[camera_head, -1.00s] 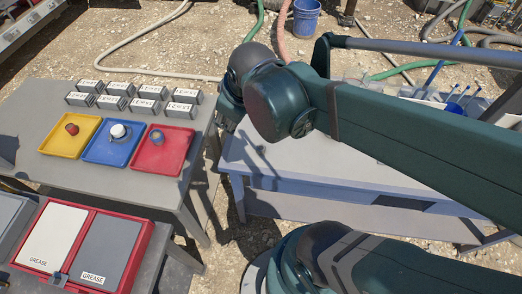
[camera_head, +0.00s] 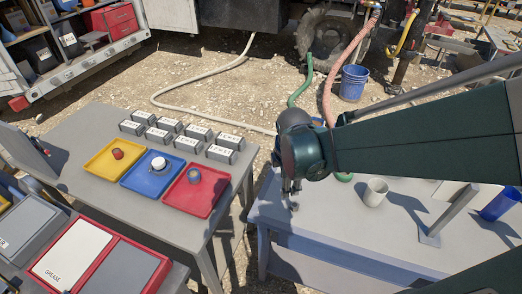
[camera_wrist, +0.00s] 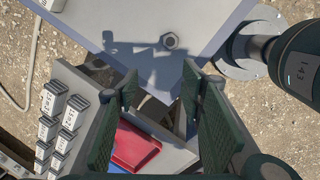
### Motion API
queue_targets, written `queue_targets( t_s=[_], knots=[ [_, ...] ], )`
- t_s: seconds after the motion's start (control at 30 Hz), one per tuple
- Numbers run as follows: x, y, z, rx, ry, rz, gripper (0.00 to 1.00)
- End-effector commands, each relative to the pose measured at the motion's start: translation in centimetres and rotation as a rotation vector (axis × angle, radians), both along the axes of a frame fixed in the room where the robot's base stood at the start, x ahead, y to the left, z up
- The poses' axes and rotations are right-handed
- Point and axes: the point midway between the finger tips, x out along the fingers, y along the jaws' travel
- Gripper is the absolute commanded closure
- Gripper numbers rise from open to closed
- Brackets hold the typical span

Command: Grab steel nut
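The steel nut (camera_wrist: 170,41) is a small grey hex nut with a round hole. It lies flat on the bare grey table (camera_wrist: 225,12) near its edge in the wrist view. In the head view the nut (camera_head: 294,206) is a small spot on the right table, just below my gripper (camera_head: 291,187). My gripper (camera_wrist: 160,88) is open in the wrist view, its green fingers wide apart with nothing between them. The nut shows beyond the fingertips, apart from them. The gripper's shadow falls on the table beside the nut.
The left table holds yellow (camera_head: 98,164), blue (camera_head: 137,181) and red (camera_head: 181,201) trays with small parts, and several labelled blocks (camera_head: 188,144) behind them. A gap separates the tables. A cup (camera_head: 376,192) and a metal stand (camera_head: 446,215) stand right of the nut.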

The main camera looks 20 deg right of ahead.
Motion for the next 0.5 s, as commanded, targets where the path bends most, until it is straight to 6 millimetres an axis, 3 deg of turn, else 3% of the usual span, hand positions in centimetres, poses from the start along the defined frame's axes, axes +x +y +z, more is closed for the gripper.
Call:
queue_targets(
  t_s=[0.3, 0.5],
  knots=[
    [0.0, -2.4, -4.8, -0.039, 0.126, 0.261, 0.61],
    [-0.2, -3.3, -6.6, -0.044, 0.177, 0.371, 0.61]
  ],
)
